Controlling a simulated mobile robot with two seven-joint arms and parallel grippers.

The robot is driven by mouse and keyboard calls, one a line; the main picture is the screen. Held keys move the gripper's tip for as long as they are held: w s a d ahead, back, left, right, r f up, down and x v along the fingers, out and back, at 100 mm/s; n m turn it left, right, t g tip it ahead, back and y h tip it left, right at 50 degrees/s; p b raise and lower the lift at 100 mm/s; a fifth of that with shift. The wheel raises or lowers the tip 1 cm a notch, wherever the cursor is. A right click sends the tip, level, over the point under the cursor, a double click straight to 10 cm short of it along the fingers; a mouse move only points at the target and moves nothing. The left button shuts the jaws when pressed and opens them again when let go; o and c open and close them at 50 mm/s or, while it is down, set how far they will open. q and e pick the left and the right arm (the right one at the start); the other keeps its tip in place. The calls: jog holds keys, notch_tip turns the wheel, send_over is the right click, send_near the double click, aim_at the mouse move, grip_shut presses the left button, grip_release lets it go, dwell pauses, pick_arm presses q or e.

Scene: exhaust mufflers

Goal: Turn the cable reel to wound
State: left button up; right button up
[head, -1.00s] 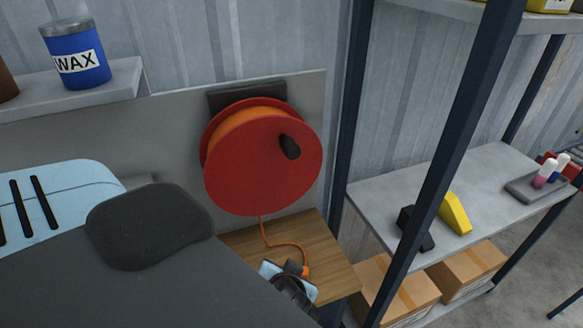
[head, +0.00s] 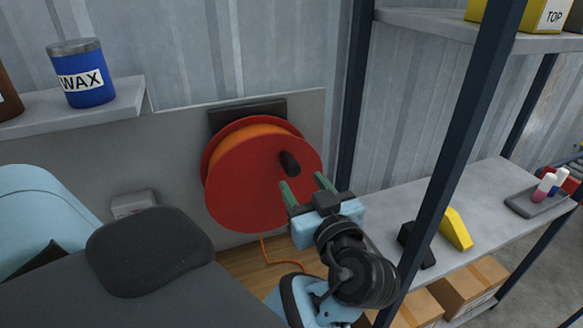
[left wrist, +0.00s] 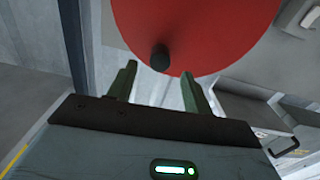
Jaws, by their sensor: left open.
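The cable reel (head: 240,185) is a red disc with orange cable wound behind it, fixed to a dark bracket on a grey wall panel. Its black crank knob (head: 290,163) sticks out at the upper right of the disc. My left gripper (head: 308,184) is open and empty, just below and to the right of the knob, its green fingers pointing up at the disc. In the left wrist view the knob (left wrist: 160,57) stands beyond and between the fingertips (left wrist: 156,72), over the red disc (left wrist: 205,28). Whether they touch is unclear. My right gripper is not seen.
Orange cable (head: 265,250) hangs from the reel to a wooden top (head: 262,280). A wax can (head: 82,73) sits on the upper left shelf.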

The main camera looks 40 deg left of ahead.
aim_at(295, 172)
pick_arm(q)
jog(key=x, duration=0.6)
jog(key=shift+w+a+r+p, duration=0.1)
jog(key=shift+a+p, duration=0.15)
jog(key=shift+p, duration=0.1)
jog(key=shift+c, duration=0.3)
grip_shut()
